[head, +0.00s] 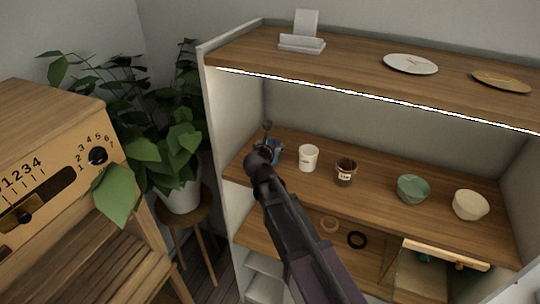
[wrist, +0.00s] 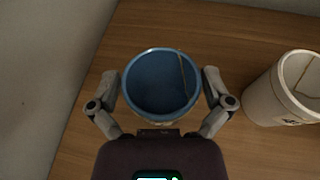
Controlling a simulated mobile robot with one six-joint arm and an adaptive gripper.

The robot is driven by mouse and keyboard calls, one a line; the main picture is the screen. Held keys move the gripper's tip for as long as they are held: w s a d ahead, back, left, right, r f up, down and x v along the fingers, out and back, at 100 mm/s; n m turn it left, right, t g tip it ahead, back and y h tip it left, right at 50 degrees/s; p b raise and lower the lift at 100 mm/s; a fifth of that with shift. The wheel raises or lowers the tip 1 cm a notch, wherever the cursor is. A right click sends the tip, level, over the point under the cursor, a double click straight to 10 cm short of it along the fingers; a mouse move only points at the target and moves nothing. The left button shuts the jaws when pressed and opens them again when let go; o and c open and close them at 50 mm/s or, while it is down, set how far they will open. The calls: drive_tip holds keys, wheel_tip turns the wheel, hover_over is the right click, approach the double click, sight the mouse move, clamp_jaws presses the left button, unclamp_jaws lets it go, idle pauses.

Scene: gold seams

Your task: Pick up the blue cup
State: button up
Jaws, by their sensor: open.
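The blue cup (wrist: 158,82) stands upright on the wooden shelf in the wrist view, seen from above, with a thin seam line on its inner wall. My gripper (wrist: 161,82) is open, with one finger on each side of the cup. Narrow gaps seem to show between the fingers and the cup; contact is hard to judge. In the head view the blue cup (head: 277,152) is at the left end of the middle shelf, partly hidden behind my gripper (head: 268,145).
A white cup (head: 308,158) stands close to the right of the blue cup. A brown cup (head: 345,172), a green bowl (head: 413,189) and a cream bowl (head: 470,205) follow. The cabinet's left side wall (head: 216,125) is close on the left. The upper shelf (head: 350,64) overhangs.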

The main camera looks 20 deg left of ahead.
idle(0.3)
drive_tip(key=c, duration=1)
drive_tip(key=shift+o, duration=0.2)
drive_tip(key=shift+r, duration=0.15)
wheel_tip(320, 180, up, 3)
drive_tip(key=p, duration=0.3)
drive_tip(key=s+d+r+p, duration=0.1)
drive_tip(key=s+d+p, duration=0.1)
drive_tip(key=s, duration=1.3)
drive_tip(key=shift+s+d+r, duration=0.35)
drive_tip(key=shift+d, duration=0.25)
